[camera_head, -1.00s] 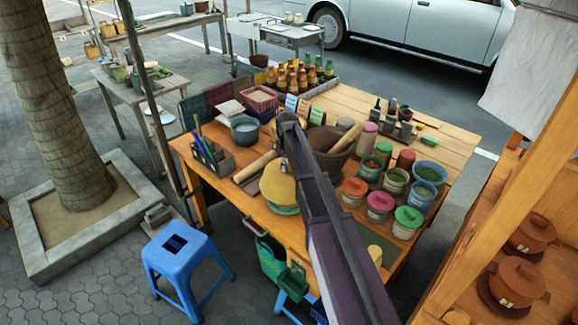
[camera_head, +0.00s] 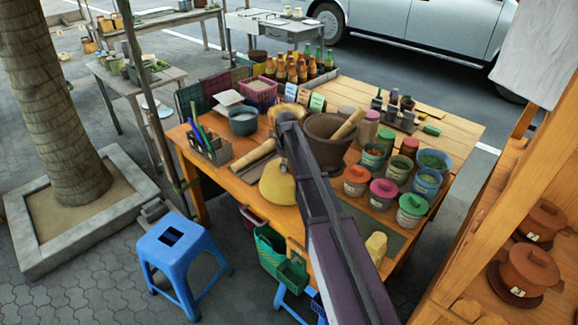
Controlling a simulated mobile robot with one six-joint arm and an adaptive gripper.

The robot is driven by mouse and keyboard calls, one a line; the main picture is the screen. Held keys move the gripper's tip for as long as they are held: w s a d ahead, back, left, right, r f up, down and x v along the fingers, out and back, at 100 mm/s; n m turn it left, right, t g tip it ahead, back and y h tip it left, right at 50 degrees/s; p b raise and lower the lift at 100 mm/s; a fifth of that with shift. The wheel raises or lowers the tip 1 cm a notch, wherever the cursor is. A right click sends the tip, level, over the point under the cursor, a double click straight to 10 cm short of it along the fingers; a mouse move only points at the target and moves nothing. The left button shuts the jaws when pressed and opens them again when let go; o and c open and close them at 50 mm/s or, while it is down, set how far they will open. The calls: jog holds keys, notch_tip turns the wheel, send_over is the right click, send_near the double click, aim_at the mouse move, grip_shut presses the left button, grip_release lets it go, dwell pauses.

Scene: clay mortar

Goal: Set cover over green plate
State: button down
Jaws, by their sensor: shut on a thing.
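A mortar with pestle (camera_head: 328,137) and several lidded jars (camera_head: 383,193) crowd the right. A rolling pin (camera_head: 253,154) and blue-grey pot (camera_head: 243,120) lie left. A tan round object (camera_head: 275,114) shows behind my arm. A blue stool (camera_head: 177,250) stands in front.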

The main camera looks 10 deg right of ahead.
jog(key=shift+f+b, duration=1)
jog(key=shift+f, duration=0.3)
jog(key=shift+c, duration=2.4)
grip_release()
jog(key=shift+r, duration=0.15)
